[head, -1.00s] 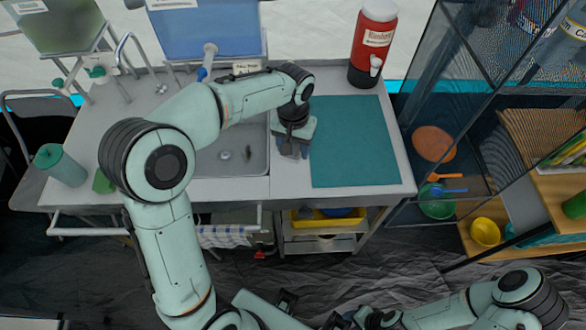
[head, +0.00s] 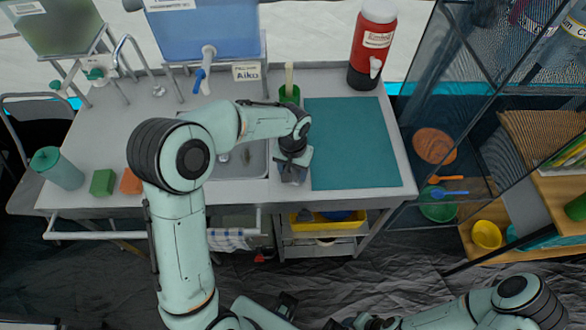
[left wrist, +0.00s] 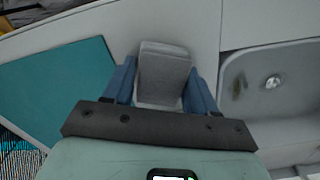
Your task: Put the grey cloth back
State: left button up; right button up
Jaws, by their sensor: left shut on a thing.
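My left gripper (head: 294,174) is shut on the grey cloth (left wrist: 163,75), a small folded block between its blue fingers in the left wrist view. In the head view the wrist hides most of the cloth. The gripper is over the narrow strip of counter between the sink (head: 240,164) and the teal mat (head: 352,145). I cannot tell whether the cloth touches the counter. My right arm lies low at the lower right of the head view, and its fingers do not show clearly.
A green cup (head: 289,94) with a light stick stands behind the left wrist, near an "Aiko" label (head: 246,72). A red drink dispenser (head: 373,43) stands behind the mat. Green (head: 102,182) and orange (head: 131,181) blocks lie left of the sink. The mat is bare.

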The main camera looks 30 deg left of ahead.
aim_at(293, 169)
pick_arm(q)
jog(key=shift+f, duration=0.2)
jog(key=o, duration=1.2)
jog(key=shift+r, duration=0.1)
jog(key=shift+r, duration=0.3)
notch_tip(293, 169, up, 12)
jog(key=p, duration=0.1)
jog(key=shift+f, duration=0.2)
